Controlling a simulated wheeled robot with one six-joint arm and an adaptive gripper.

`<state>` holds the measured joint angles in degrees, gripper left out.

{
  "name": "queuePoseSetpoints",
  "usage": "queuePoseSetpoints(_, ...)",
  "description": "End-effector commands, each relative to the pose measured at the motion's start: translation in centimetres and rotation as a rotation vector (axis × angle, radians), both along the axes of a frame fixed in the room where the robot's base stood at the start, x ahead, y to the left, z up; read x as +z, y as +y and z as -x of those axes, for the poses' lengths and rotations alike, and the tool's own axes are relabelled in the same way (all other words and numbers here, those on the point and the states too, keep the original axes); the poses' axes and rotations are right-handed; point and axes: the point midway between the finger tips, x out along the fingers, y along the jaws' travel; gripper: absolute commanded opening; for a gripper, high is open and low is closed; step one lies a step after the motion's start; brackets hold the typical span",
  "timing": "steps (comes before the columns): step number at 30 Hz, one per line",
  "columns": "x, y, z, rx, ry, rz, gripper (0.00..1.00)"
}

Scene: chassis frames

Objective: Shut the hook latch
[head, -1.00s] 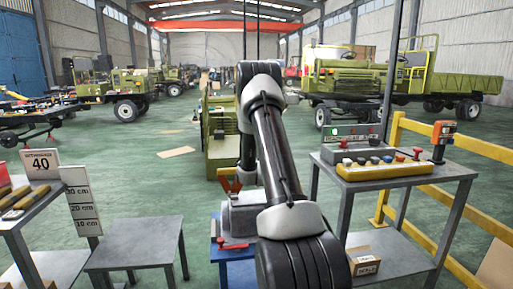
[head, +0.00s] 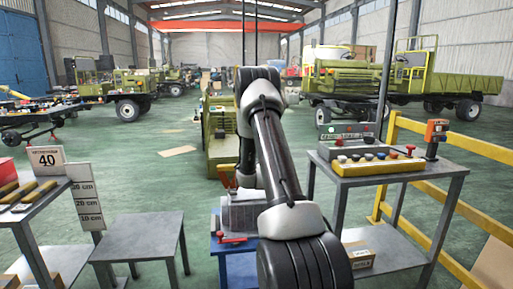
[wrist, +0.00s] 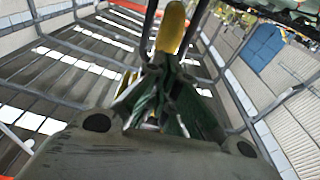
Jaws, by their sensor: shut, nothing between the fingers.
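A grey metal box (head: 240,215) stands on a blue stand (head: 234,266), below the bend of my arm in the head view. A red handle-like piece (head: 232,238) lies low at its front. I cannot make out the hook latch or its state; my arm covers part of the box. My gripper (wrist: 163,68) is shut and empty in the wrist view, its dark green fingers drawn together. A yellow rounded piece (wrist: 171,28) shows just past the fingertips; I cannot tell what it is or whether they touch. In the head view the fingers are not clearly visible.
A grey table (head: 385,172) with a yellow button box (head: 366,167) stands at the right, beside a yellow rail (head: 440,214). A low grey table (head: 140,228) and a shelf with a "40" sign (head: 45,158) are at the left.

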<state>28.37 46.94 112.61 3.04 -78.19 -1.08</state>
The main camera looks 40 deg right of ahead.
Motion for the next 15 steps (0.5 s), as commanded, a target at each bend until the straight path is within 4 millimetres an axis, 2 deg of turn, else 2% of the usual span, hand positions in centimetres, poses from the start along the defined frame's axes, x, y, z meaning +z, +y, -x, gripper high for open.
queuePoseSetpoints(15,-6.8,1.1,1.9,0.000,0.001,-0.001,0.00)
